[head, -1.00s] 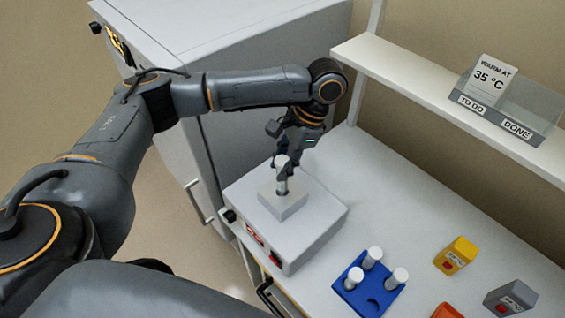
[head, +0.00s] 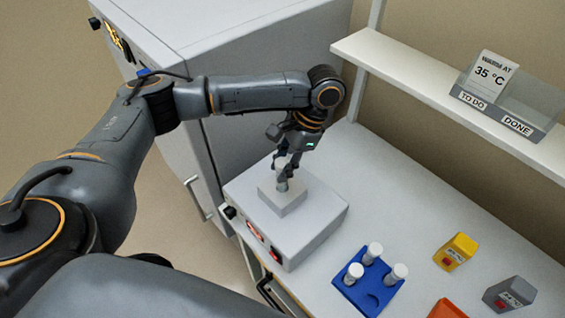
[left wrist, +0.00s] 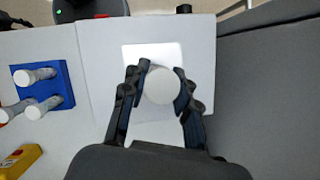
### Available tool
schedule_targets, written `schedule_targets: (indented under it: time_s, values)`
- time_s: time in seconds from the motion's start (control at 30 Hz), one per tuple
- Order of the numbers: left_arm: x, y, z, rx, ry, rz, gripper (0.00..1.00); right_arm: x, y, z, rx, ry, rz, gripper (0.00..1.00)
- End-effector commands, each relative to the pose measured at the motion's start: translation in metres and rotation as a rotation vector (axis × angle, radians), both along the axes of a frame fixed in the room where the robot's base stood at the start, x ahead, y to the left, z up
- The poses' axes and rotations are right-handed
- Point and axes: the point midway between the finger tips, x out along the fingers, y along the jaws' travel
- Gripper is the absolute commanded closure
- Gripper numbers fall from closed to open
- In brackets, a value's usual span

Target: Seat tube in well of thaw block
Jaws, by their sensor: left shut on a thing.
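My left gripper (head: 284,170) is shut on a white-capped tube (head: 282,164). In the left wrist view the tube's round cap (left wrist: 162,86) sits between the two fingers. The tube is upright over the light thaw block (head: 287,200), which sits on top of a grey heater unit (head: 318,232). The tube's lower end meets the block's top in the head view. The well itself is hidden, so I cannot tell how deep the tube is. My right gripper is not in view.
A blue rack (head: 376,298) with several white-capped tubes stands right of the heater. Yellow (head: 456,251), grey (head: 509,294) and orange (head: 447,309) boxes lie further right. A shelf (head: 420,77) with a sign holder runs above the bench. A large grey cabinet (head: 245,50) stands behind my arm.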

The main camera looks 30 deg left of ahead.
Motion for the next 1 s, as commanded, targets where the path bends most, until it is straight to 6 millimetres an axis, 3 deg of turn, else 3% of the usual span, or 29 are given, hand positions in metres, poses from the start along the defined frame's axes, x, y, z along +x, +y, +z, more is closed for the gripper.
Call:
schedule_targets:
  time_s: [1.0]
  values:
    - [0.0, 0.0, -0.026, 0.0, 0.0, 0.001, 1.0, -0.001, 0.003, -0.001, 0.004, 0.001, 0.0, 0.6]
